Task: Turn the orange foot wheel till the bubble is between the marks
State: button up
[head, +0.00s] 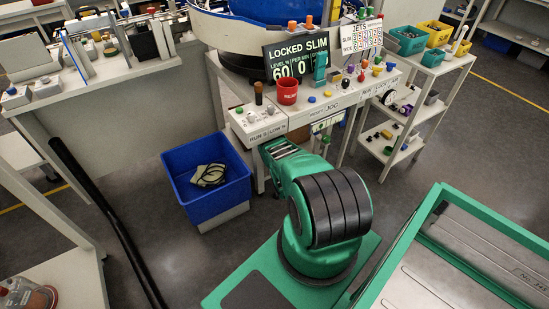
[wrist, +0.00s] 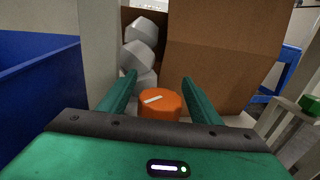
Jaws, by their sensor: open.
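The orange foot wheel (wrist: 160,106) shows in the wrist view, with a pale line on its top that slants slightly up to the right. My gripper (wrist: 159,78) is open, its two green fingers pointing forward on the left and right of the wheel. The wheel appears between the fingers, with small gaps beside it; its lower front is hidden by my gripper's dark bar. I cannot tell how deep the wheel sits between them. In the head view my arm reaches down by the bench, and the wheel is not seen.
In the wrist view a brown cardboard box (wrist: 222,62) and several whitish blocks (wrist: 140,57) stand behind the wheel. A blue bin (head: 176,172) stands left of the bench (head: 300,118). A shelf cart (head: 425,100) stands to the right. Grey floor lies between them.

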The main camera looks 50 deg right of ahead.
jog(key=v, duration=1)
jog(key=shift+s, duration=0.2)
